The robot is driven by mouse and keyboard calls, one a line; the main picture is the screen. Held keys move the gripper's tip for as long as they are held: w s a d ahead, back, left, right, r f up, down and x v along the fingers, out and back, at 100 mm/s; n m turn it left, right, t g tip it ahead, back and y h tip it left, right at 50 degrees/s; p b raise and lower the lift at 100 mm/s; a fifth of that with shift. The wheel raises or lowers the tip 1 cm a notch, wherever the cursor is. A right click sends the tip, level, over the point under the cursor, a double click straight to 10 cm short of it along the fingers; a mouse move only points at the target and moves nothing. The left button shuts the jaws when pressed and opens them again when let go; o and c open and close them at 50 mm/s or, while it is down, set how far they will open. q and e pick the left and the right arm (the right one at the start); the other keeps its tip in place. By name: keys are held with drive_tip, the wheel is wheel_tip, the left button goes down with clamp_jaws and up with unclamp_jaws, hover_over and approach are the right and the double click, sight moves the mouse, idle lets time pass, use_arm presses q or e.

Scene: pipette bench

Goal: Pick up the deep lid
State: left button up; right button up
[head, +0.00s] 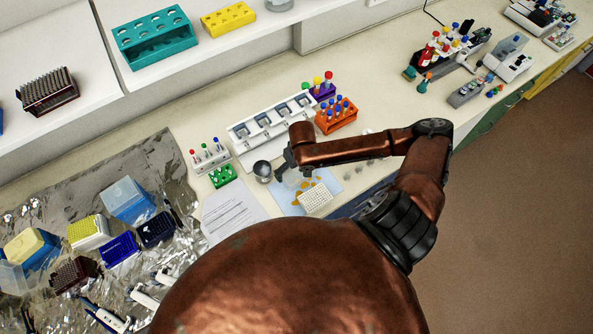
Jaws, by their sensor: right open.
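My right gripper (282,168) reaches in from the right over the bench and is open. It is small and dark here, and its fingertips are hard to make out. A pale see-through shape, perhaps the deep lid (294,179), sits just below and right of the gripper, over a light blue mat (333,181). The gripper partly covers it, and I cannot tell whether they touch. A white tip rack (315,198) stands on the mat just in front. A clear box-like cover (12,277) lies at the far left. My left gripper is not in view.
A shiny round metal thing (263,170) is close to the gripper's left. A white stand (270,126), a green rack (222,176) and an orange tube rack (336,116) stand nearby. Foil at left carries a blue box (127,200) and several racks.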

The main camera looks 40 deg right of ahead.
drive_tip(key=c, duration=0.8)
